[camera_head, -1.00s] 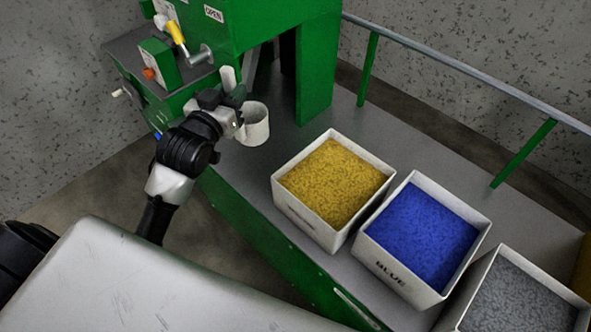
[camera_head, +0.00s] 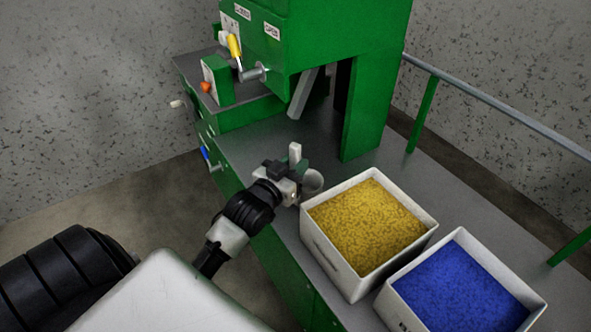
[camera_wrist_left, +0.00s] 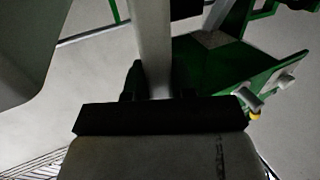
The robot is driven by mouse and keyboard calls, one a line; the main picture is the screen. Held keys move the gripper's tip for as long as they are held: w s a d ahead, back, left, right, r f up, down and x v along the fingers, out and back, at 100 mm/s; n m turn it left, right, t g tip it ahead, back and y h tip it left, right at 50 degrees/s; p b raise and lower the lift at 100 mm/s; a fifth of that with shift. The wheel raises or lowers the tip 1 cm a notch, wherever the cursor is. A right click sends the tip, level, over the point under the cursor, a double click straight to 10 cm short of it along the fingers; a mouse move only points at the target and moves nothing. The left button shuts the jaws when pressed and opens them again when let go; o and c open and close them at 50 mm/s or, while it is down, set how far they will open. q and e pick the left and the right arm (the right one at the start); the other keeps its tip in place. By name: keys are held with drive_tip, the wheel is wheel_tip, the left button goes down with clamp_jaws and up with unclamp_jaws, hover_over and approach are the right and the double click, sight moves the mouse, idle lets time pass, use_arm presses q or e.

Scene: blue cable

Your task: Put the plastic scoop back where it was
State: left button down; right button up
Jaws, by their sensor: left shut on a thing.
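The scoop is white, with a round cup (camera_head: 312,182) and an upright handle (camera_head: 294,153). My left gripper (camera_head: 288,174) is shut on its handle, just left of the yellow-filled bin (camera_head: 320,248) and near the bench's front edge. The cup is beside the bin's upper left corner and partly hidden by the gripper; I cannot tell whether it touches the bin. In the left wrist view, the pale handle (camera_wrist_left: 152,40) stands between the dark fingers (camera_wrist_left: 155,90). My right gripper is not in view.
The green machine (camera_head: 330,35), with a yellow-handled lever (camera_head: 235,46) and a red button (camera_head: 206,87), stands behind the gripper. A blue-filled bin (camera_head: 390,304) is right of the yellow one. The grey bench top (camera_head: 245,140) is clear left of the gripper. A rail (camera_head: 490,100) runs behind.

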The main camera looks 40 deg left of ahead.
use_arm(q)
drive_tip(key=shift+f, duration=0.4)
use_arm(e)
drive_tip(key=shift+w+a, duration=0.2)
use_arm(q)
drive_tip(key=shift+f, duration=0.1)
drive_tip(key=c, duration=0.9)
unclamp_jaws()
drive_tip(key=shift+c, duration=0.2)
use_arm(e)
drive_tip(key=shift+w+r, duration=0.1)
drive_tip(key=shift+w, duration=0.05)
